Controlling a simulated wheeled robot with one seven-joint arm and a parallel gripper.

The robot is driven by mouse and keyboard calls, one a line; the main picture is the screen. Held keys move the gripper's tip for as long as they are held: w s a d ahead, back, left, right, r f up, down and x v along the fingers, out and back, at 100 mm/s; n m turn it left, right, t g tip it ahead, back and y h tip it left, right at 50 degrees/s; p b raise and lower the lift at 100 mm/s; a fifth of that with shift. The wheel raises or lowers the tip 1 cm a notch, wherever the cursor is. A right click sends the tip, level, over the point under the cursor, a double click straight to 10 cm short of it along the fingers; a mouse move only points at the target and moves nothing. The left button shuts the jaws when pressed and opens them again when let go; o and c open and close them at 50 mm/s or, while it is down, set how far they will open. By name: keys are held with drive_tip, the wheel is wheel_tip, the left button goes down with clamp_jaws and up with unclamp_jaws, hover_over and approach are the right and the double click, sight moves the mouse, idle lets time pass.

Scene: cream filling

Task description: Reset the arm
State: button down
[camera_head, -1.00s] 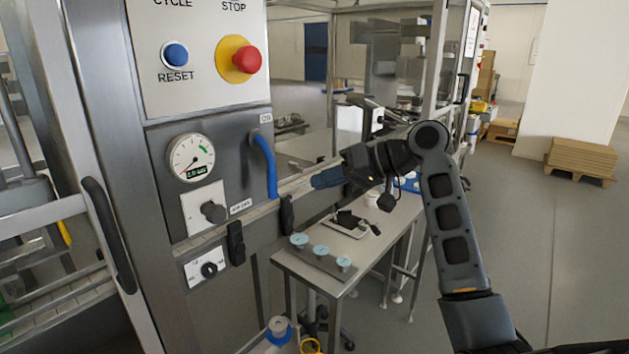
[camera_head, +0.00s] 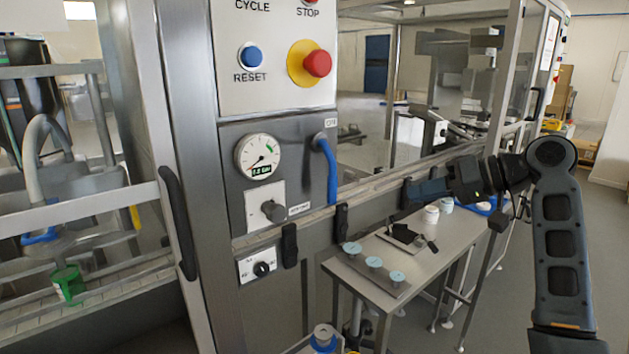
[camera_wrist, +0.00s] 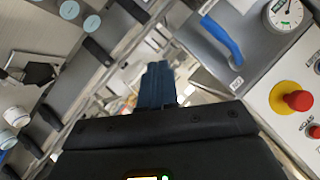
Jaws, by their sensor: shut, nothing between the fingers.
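My gripper (camera_head: 412,193) is at the right of the head view, pointing left, in the air above the steel side table and in front of the machine. Its blue fingers are closed together with nothing between them, and they show at the centre of the wrist view (camera_wrist: 157,84). My dark arm rises from the lower right and bends at the elbow. The machine's control panel (camera_head: 225,30) stands to the left of the gripper, with a blue RESET button (camera_head: 251,57) and a red stop button (camera_head: 317,63). The gripper is apart from the panel and the table.
The side table (camera_head: 440,259) holds several light-blue-topped pieces, a small tray (camera_head: 398,244) with a dark item, and white cups (camera_head: 431,214). A blue handle (camera_head: 329,168) sticks out of the machine. A green cup (camera_head: 69,283) sits inside the machine at left. Open floor lies at right.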

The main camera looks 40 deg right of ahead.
drive_tip(key=a+f+m+t+h, duration=0.2)
drive_tip(key=a+f+m+h, duration=0.15)
drive_tip(key=a+f, duration=1.3)
drive_tip(key=s+a+f+h, duration=0.1)
drive_tip(key=s+a+f, duration=0.25)
drive_tip(key=s, duration=0.25)
drive_tip(key=s+a+f+h, duration=0.1)
drive_tip(key=s+a+f, duration=0.2)
drive_tip(key=s+f, duration=0.25)
drive_tip(key=s+a+r+n, duration=0.2)
drive_tip(key=s+r, duration=0.1)
drive_tip(key=s, duration=0.4)
drive_tip(key=s+a+r+n, duration=0.2)
drive_tip(key=s+r+n, duration=0.1)
drive_tip(key=s, duration=0.5)
drive_tip(key=s+a+r+n+t, duration=0.1)
drive_tip(key=s+a+r+n, duration=0.1)
drive_tip(key=s, duration=0.5)
drive_tip(key=shift+s+a+r, duration=0.3)
drive_tip(key=shift+a+r, duration=0.05)
drive_tip(key=shift+r, duration=0.35)
drive_tip(key=c, duration=1.8)
unclamp_jaws()
